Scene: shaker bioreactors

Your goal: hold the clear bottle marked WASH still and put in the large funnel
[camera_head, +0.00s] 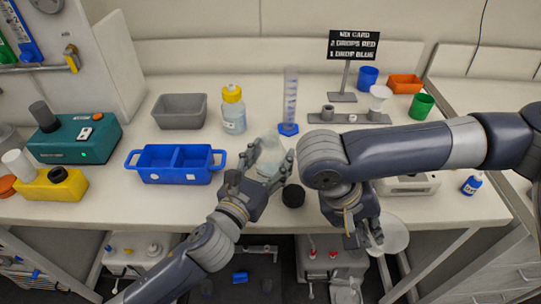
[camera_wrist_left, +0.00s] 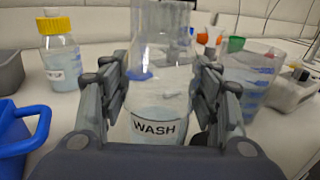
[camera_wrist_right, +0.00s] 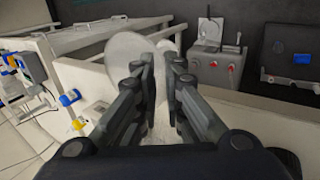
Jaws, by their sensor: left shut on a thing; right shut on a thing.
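The clear WASH bottle (camera_head: 267,158) stands at the table's front middle with its mouth open. Its label faces the left wrist view (camera_wrist_left: 158,128). My left gripper (camera_head: 275,165) is shut around the bottle's sides. My right gripper (camera_head: 366,238) is shut on the large funnel (camera_head: 392,235), a pale translucent cone, held out past the table's front edge, right of the bottle and apart from it. The funnel's wide pale rim also shows beyond the fingers in the right wrist view (camera_wrist_right: 128,48); its stem is hard to make out.
A black cap (camera_head: 293,195) lies just right of the bottle. A blue two-part tray (camera_head: 150,176) is to the left. A yellow-capped bottle (camera_head: 233,110) and a blue-based cylinder (camera_head: 289,129) stand behind. A clear graduated beaker (camera_wrist_left: 252,80) is close on the right.

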